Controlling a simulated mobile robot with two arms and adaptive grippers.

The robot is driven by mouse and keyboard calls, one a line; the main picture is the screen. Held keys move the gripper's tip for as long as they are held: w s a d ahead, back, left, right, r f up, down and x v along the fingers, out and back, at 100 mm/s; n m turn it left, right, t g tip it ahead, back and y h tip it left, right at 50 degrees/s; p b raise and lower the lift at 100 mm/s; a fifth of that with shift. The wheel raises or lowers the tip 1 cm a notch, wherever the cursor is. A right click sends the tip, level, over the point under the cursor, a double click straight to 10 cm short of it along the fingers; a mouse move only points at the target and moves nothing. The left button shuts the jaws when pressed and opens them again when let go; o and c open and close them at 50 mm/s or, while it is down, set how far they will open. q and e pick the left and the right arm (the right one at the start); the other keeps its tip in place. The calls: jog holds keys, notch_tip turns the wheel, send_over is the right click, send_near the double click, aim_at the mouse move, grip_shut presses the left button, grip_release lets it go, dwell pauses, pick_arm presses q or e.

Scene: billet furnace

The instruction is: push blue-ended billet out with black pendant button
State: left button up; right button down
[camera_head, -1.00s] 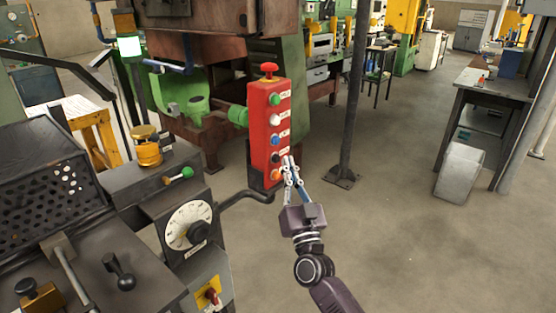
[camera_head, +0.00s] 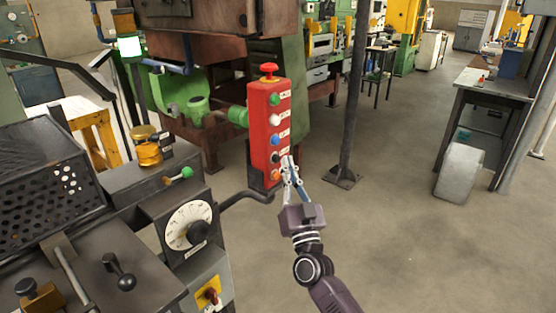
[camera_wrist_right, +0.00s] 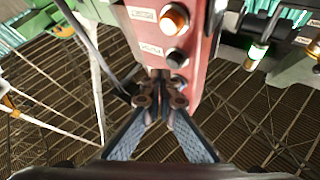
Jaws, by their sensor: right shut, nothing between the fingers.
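The black button (camera_head: 276,158) is second from the bottom, above the orange button (camera_head: 275,175). My right gripper (camera_head: 288,161) is shut and empty, its tips at the pendant's lower right side, close to the black button. In the right wrist view, the shut fingertips (camera_wrist_right: 162,76) are at the pendant's face near a dark button (camera_wrist_right: 176,56); contact is unclear. No blue-ended billet or left gripper shows.
A dark control console with a white dial (camera_head: 189,226) stands at the left. A bent pipe (camera_head: 247,196) runs from it toward the pendant. A dark post (camera_head: 354,100) stands right of the pendant. The floor at the lower right is clear.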

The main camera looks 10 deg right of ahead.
jog(key=shift+w+a, duration=0.2)
jog(key=shift+w, duration=0.1)
jog(key=shift+w+a, duration=0.3)
jog(key=shift+w, duration=0.05)
dwell(0.9)
jog(key=shift+s+d+p, duration=0.35)
jog(key=shift+s+d, duration=0.2)
jog(key=shift+s, duration=0.2)
jog(key=s+d+p, duration=0.1)
jog(key=s, duration=0.1)
jog(key=s+d+p, duration=0.1)
jog(key=s+d, duration=0.1)
dwell(0.5)
dwell(2.5)
